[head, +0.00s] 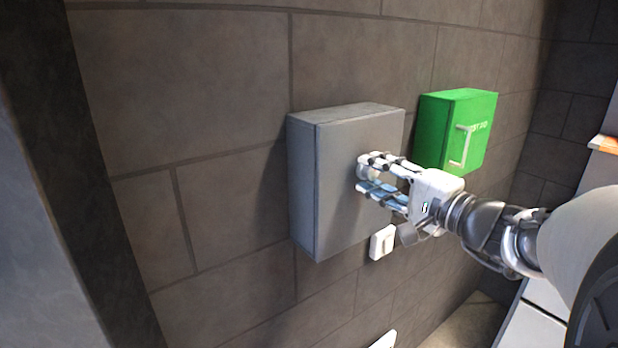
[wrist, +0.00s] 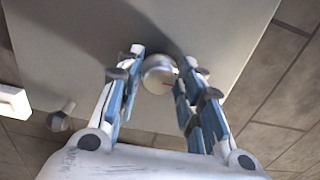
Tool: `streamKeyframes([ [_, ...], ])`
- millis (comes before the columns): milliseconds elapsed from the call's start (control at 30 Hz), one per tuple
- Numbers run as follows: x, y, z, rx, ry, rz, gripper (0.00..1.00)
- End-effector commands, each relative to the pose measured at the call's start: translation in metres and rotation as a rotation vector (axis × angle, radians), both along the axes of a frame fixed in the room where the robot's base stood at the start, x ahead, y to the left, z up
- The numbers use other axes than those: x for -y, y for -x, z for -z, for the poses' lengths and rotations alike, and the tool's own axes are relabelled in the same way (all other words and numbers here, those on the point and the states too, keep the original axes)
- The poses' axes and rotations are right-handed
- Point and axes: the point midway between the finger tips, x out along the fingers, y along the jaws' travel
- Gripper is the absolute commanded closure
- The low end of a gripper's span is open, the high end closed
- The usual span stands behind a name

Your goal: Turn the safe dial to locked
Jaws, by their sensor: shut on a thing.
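The grey safe (head: 345,215) is mounted on the wall, its door shut. Its round silver dial (wrist: 158,74) sits on the door front, with a small red mark on its right side in the wrist view. My gripper (head: 366,176) is at the door, its fingers on either side of the dial and closed on it. In the head view the fingers partly cover the dial (head: 364,168). The wrist view shows my gripper (wrist: 160,80) with one finger to the left and one to the right of the dial. I see no lettering around the dial.
A green box (head: 455,130) with a pale handle hangs on the wall to the right of the safe. A white switch (head: 382,242) is on the wall below my gripper. The stone wall left of the safe is bare.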

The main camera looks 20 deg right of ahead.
Motion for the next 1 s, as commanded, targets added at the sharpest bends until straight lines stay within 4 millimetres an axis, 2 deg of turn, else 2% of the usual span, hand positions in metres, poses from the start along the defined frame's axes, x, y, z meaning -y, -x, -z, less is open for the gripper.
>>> streamKeyframes([
  [267,-0.0006,0.0000,-0.0002,0.000,0.001,-0.002,0.89],
  [300,-0.0006,0.0000,-0.0002,0.000,0.001,-0.002,0.65],
  [567,-0.0004,-0.0001,-0.0001,0.000,0.000,-0.001,0.47],
  [867,-0.0001,0.0001,0.0000,0.000,0.000,-0.001,0.46],
  [1000,0.0034,0.0073,-0.0002,0.000,0.001,0.001,0.46],
])
